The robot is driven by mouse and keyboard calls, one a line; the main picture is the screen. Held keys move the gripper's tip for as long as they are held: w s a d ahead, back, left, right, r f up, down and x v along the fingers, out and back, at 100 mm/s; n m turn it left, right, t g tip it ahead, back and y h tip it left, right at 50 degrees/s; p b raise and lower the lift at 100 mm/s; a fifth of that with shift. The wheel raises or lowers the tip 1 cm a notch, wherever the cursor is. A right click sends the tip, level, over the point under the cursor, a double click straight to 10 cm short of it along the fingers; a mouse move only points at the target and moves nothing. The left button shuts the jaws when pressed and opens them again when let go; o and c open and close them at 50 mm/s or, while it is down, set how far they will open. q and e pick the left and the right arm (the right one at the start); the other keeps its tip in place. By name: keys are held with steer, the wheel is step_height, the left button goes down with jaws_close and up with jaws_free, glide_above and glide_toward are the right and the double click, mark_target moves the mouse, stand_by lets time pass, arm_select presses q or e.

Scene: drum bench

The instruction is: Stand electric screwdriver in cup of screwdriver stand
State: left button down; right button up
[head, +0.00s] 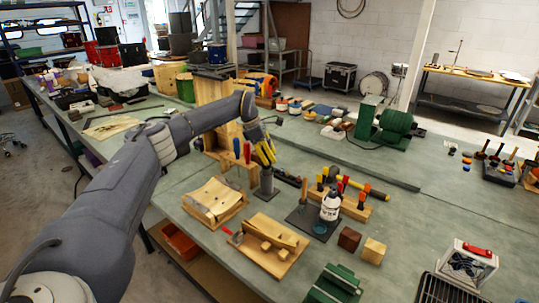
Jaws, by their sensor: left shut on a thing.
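The screwdriver stand (267,183), a dark grey upright cup on a small flat base, stands on the green bench near the middle. My left gripper (264,150) is directly over it in the picture, shut on the electric screwdriver. Yellow and black parts show at the gripper, but I cannot clearly separate the tool from the fingers at this size. The tool's lower end is close to the cup's mouth; I cannot tell whether it is inside. My right gripper is not in view.
A wooden rack with red and blue handled tools (241,152) stands just left of the stand. A curved wooden form (214,199) lies in front. A white bottle (331,206) and a wooden tool block (350,207) are to the right.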

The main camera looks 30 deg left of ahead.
arm_select(q)
steer(key=shift+f, duration=1.25)
steer(key=c, duration=1)
jaws_free()
steer(key=shift+f, duration=0.1)
steer(key=v, duration=1.2)
